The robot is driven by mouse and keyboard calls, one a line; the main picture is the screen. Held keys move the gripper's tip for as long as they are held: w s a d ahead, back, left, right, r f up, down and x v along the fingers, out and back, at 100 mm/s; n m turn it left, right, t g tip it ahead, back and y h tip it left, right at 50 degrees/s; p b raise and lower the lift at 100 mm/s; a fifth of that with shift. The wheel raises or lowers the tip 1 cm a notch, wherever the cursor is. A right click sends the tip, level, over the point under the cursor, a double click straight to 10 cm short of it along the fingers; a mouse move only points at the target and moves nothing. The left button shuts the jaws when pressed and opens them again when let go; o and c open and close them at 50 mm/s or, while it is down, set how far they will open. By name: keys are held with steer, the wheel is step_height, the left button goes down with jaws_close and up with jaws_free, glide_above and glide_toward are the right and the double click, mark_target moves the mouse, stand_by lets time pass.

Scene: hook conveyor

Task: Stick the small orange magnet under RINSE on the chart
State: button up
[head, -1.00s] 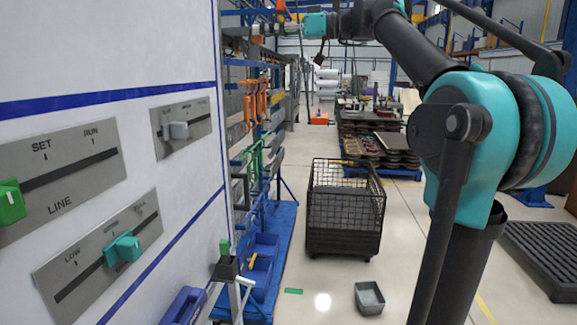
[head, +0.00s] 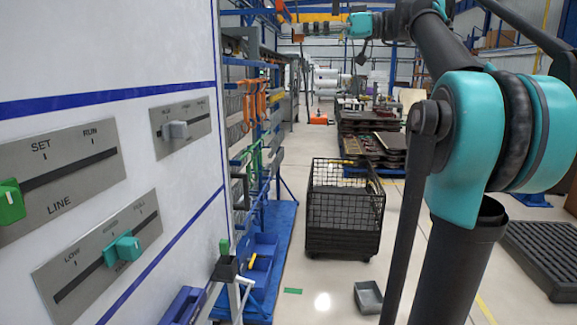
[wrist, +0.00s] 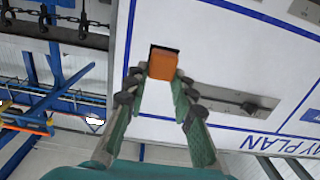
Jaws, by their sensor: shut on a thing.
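My gripper (wrist: 163,75) is shut on a small orange block, the magnet (wrist: 161,63), held between its fingertips in the wrist view. A dark edge shows along the block's far side. Behind it is a white board (wrist: 205,45) with blue lines and the partly cut-off lettering "Y PLAN". I cannot tell whether the block touches the board. In the head view my gripper (head: 315,29) is small, at the top, right of the white panel's edge. No RINSE label is readable in either view.
The white panel (head: 120,60) at left carries sliders with green (head: 11,203), teal (head: 123,249) and grey (head: 175,130) knobs. Blue racking with orange hooks (head: 255,104) stands beyond it. A black wire cart (head: 345,205) and a grey bin (head: 368,298) stand on the floor.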

steer(key=d, duration=0.6)
steer(key=shift+s, duration=0.45)
steer(key=shift+d, duration=0.1)
stand_by(1.4)
